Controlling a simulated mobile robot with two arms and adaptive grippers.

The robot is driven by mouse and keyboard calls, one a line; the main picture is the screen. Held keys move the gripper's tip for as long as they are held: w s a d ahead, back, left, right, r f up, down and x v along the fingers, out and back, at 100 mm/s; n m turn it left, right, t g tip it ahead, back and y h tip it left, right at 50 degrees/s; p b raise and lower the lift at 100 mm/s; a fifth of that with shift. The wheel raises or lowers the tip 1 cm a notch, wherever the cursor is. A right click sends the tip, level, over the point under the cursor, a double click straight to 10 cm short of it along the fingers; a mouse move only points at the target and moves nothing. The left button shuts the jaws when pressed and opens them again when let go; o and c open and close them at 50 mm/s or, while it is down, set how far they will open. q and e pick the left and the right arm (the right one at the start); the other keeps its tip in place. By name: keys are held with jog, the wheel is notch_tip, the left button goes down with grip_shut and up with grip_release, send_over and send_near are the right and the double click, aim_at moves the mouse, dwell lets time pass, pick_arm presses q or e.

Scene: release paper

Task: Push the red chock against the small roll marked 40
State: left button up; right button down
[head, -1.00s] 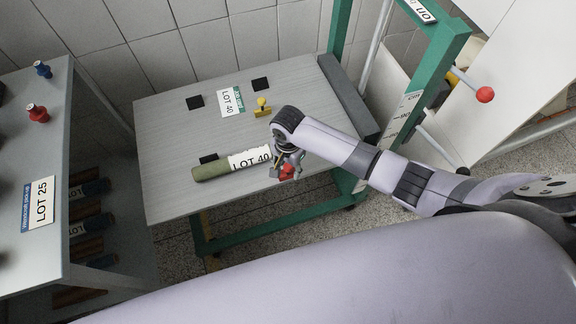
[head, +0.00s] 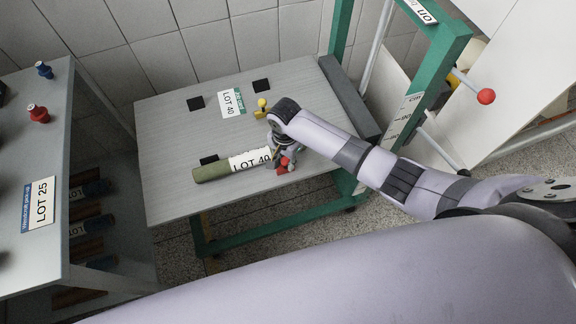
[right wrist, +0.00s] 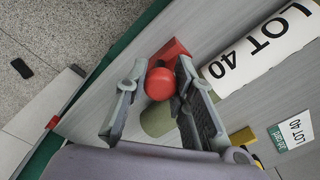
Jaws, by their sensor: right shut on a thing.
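The roll marked LOT 40 (head: 212,173) lies on the grey table, olive green at its left end with a white label around its right part. The label also shows in the right wrist view (right wrist: 262,45). My right gripper (head: 284,158) is at the roll's right end, low over the table. My left gripper is not in view.
A grey raised bar (head: 350,98) and green frame (head: 430,75) border the right side. A LOT 25 shelf unit (head: 85,160) stands left.

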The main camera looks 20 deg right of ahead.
jog(key=shift+w, duration=0.15)
jog(key=c, duration=1.3)
grip_release()
jog(key=shift+c, duration=0.2)
jog(key=shift+r, duration=0.1)
notch_tip(320, 180, up, 12)
jog(key=shift+c, duration=0.4)
